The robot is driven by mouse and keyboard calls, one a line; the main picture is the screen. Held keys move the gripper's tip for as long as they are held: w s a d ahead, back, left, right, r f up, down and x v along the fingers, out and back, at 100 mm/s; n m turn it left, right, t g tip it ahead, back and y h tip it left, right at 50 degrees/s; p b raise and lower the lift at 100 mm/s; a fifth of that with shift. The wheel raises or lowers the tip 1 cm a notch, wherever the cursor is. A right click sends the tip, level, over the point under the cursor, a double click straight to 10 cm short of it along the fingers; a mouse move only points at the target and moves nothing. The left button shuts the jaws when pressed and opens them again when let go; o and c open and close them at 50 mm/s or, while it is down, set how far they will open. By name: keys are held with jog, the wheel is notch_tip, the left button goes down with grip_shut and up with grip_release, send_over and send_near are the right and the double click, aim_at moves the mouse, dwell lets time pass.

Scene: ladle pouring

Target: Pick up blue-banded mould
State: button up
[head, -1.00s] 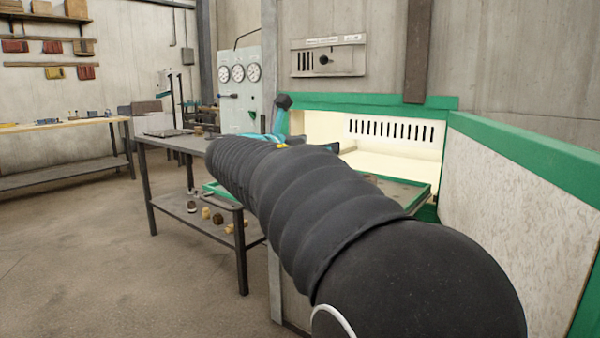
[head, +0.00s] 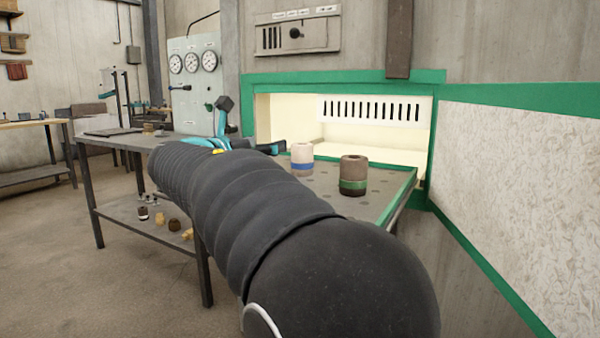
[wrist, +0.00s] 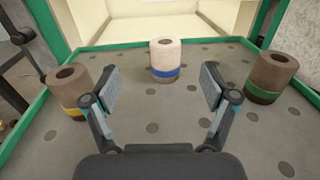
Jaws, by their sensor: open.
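The blue-banded mould (head: 302,160) is a pale cylinder with a hole in its top and a blue band low down. It stands upright on the grey perforated table (head: 335,208). In the wrist view the blue-banded mould (wrist: 166,58) is straight ahead, beyond the fingertips and centred between them. My gripper (wrist: 157,90) is open and empty, with its fingers spread on either side of the line to the mould. In the head view my dark arm hides most of the gripper.
A brown green-banded mould (wrist: 270,78) stands at the right and a brown yellow-banded mould (wrist: 68,88) at the left, near the left finger. The green-edged lit recess (head: 290,115) opens behind the table. Small pieces lie on a lower shelf (head: 130,212).

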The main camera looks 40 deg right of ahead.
aim_at(296, 149)
notch_tip(296, 149, down, 3)
jog(key=shift+r+b, duration=0.1)
jog(key=shift+b, duration=0.85)
jog(key=x, duration=0.8)
jog(key=shift+d, duration=0.25)
jog(key=shift+s+b+x, duration=0.2)
jog(key=shift+x, duration=1.15)
jog(key=shift+s+b+x, duration=0.2)
jog(key=shift+x, duration=1.15)
jog(key=shift+d, duration=0.1)
jog(key=c, duration=1.4)
